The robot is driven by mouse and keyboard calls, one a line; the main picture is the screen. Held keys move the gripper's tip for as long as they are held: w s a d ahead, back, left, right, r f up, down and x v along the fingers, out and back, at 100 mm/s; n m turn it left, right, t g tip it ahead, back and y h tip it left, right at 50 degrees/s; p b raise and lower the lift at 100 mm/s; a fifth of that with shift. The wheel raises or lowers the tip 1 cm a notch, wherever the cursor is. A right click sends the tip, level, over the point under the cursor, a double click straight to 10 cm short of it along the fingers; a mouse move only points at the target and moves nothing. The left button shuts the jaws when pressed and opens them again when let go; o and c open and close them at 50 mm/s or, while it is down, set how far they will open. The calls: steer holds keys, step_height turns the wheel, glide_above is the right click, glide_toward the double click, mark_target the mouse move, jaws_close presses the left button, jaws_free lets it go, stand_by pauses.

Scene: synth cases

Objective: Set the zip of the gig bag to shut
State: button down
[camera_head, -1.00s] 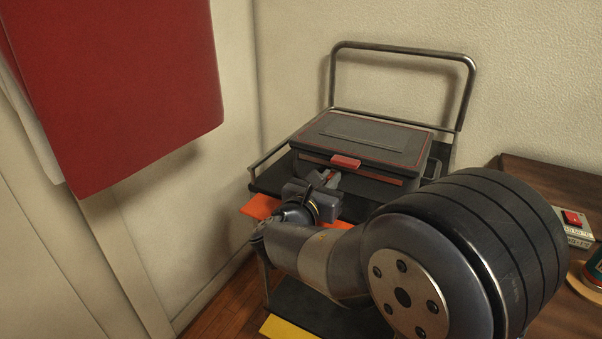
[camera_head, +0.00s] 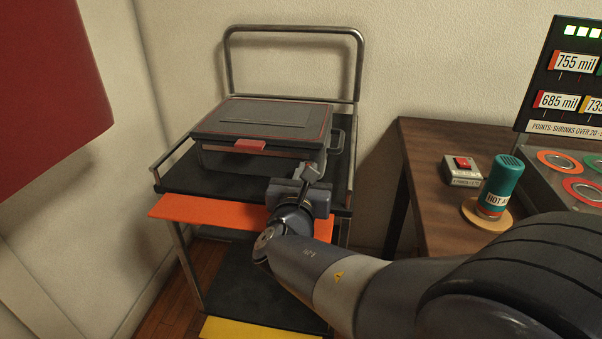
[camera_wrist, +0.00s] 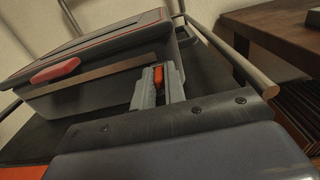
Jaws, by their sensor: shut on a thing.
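The gig bag (camera_head: 265,115) is a dark grey box-shaped case with thin red trim, lying lid-up on a trolley. A red tab (camera_head: 263,146) sticks out at the middle of its front edge. It also fills the left of the wrist view (camera_wrist: 90,100), where a brown strip runs along its front below the lid. My gripper (camera_head: 310,172) is at the right end of the bag's front. In the wrist view my gripper (camera_wrist: 158,80) is shut on a small orange-red piece, which looks like the zip pull (camera_wrist: 158,76). Its fingers hide most of it.
The trolley (camera_head: 178,183) has a tall metal rail behind the bag and side rails. An orange strip (camera_head: 190,208) edges its upper shelf. At right, a wooden table (camera_head: 428,165) holds a red-buttoned box (camera_head: 462,172), a green canister (camera_head: 500,180) and a panel. Red cloth (camera_head: 45,90) hangs at left.

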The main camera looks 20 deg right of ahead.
steer(key=shift+s+d, duration=0.1)
steer(key=c, duration=1.4)
jaws_free()
steer(key=shift+c, duration=0.2)
steer(key=p+v, duration=0.3)
steer(key=v, duration=0.6)
steer(key=shift+s, duration=0.1)
steer(key=shift+v, duration=0.8)
steer(key=shift+b+x, duration=1.5)
steer(key=shift+x, duration=3.95)
steer(key=shift+s, duration=0.1)
